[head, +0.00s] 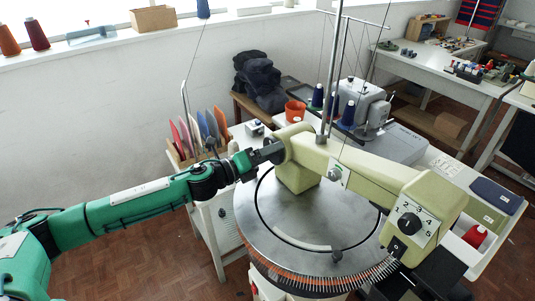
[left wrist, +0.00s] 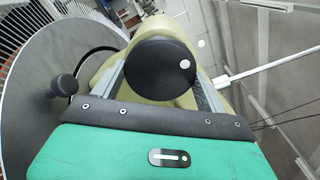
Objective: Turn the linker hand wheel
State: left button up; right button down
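The linker has a round metal dial (head: 285,237) edged with needles and a cream arm (head: 375,180) above it. The black round hand wheel (left wrist: 160,68), with a white dot on its face, shows in the left wrist view at the end of the cream housing. My left gripper (head: 272,151) reaches the back end of that arm. In the left wrist view its two grey fingers flank the wheel and appear to touch its rim on both sides.
A numbered black knob (head: 410,223) sits on the arm's front end. A rack of coloured cards (head: 200,135) stands behind my left forearm. Blue thread cones (head: 318,97) and an orange pot (head: 295,111) stand behind the linker. Thin thread poles rise nearby.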

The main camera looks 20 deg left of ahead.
pick_arm(q)
jog(key=o, duration=0.4)
jog(key=shift+o, duration=0.2)
jog(key=b+v, duration=0.7)
jog(key=v, duration=0.7)
jog(key=shift+w+f, duration=0.1)
